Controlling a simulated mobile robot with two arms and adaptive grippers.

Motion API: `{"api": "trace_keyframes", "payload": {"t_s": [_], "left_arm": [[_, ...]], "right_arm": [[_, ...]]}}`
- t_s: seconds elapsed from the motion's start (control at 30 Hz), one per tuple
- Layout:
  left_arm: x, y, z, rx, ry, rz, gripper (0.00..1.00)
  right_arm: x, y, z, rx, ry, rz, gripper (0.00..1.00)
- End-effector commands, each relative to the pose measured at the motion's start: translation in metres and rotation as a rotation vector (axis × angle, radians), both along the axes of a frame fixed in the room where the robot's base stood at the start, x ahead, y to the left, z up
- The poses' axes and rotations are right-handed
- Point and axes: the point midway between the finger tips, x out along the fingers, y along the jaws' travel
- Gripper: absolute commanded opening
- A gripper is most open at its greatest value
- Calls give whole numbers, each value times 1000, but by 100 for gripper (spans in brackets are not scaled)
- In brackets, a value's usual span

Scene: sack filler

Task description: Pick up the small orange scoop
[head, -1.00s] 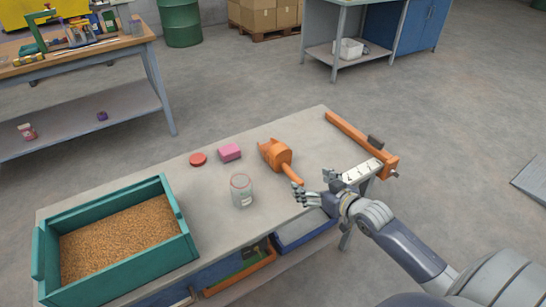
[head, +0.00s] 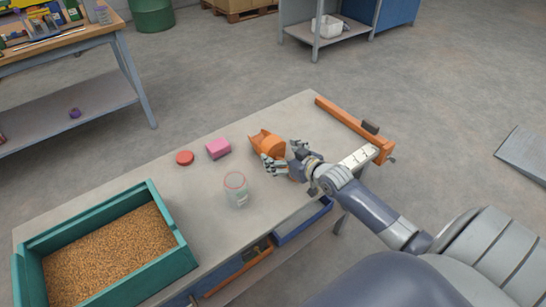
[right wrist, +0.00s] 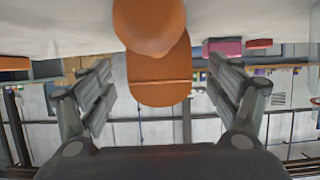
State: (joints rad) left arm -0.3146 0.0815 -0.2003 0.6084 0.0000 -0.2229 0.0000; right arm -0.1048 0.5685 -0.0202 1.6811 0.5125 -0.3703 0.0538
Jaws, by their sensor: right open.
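The orange scoop (head: 265,143) lies on the grey table (head: 130,197), right of the pink block. Its handle is mostly hidden behind my right gripper in the head view. My right gripper (head: 279,157) is open at the handle end of the scoop, low over the table. In the right wrist view the scoop (right wrist: 150,30) shows at the top middle, between the two spread fingers (right wrist: 160,95). My left gripper is not in view.
A glass jar (head: 236,190) stands close to the left of my right gripper. A teal bin (head: 158,205) of grain stands at left. An orange bar tool (head: 350,128) lies at the right edge.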

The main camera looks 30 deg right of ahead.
Motion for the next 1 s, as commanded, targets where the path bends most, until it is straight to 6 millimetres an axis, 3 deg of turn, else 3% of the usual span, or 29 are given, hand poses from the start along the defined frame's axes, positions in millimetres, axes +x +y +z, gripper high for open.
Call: {"api": "trace_keyframes", "payload": {"t_s": [0.3,0.7,0.9,1.0], "left_arm": [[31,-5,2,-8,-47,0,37],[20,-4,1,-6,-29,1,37],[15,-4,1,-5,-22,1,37],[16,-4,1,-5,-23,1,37]], "right_arm": [[35,1,-18,3,-1,-1,83],[45,2,-23,0,0,0,83],[45,2,-23,0,0,0,38],[44,2,-23,0,1,0,34]]}}
